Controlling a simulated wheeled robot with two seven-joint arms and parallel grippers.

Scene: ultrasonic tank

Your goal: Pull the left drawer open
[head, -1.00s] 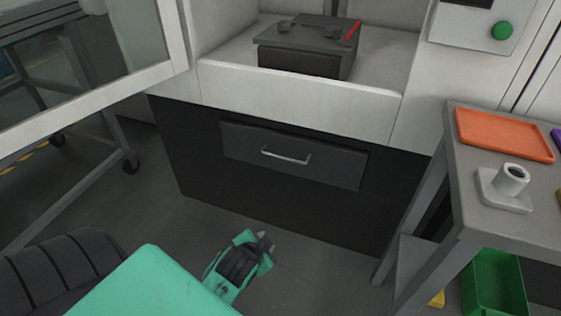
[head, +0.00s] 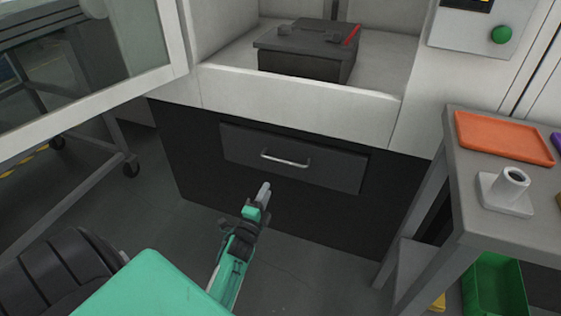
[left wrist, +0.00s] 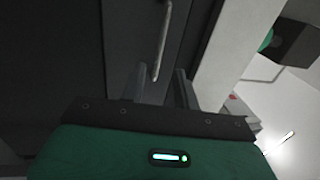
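The dark grey drawer (head: 335,172) is shut, flush in the black cabinet front under the white machine. Its silver bar handle (head: 285,160) runs across the upper middle of the front. My left gripper (head: 264,192) is below the handle in the head view, apart from it. In the left wrist view its two fingers (left wrist: 162,88) stand apart with nothing between them. The handle (left wrist: 161,42) shows there beyond the fingertips, in line with the gap. My right gripper is not in view.
A side table with an orange tray (head: 505,135) and a white holder (head: 506,190) stands at the right, a green bin (head: 494,286) beneath it. The open glazed door (head: 95,105) juts in from the left. The floor before the drawer is clear.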

